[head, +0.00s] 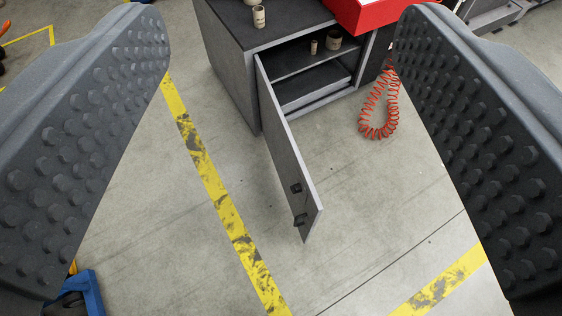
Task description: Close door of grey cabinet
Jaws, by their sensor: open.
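The grey cabinet (227,66) stands at the top middle of the head view. Its door (285,150) is hinged at the cabinet's left front edge and stands wide open, swung out toward me. Two small dark fittings (296,188) sit near the door's free edge. The inside shows a shelf and a lower compartment, with small cardboard cores (333,39) on the shelf. My gripper (283,150) is open, with one studded finger at each side of the view. The door lies between the fingers in the picture, beyond them, and nothing is held.
A red coiled hose (378,112) hangs to the floor right of the cabinet, below a red box (372,12). A core (259,16) stands on the cabinet top. Worn yellow floor lines (215,185) cross the floor. A blue object (85,292) is at the lower left. Floor around the door is clear.

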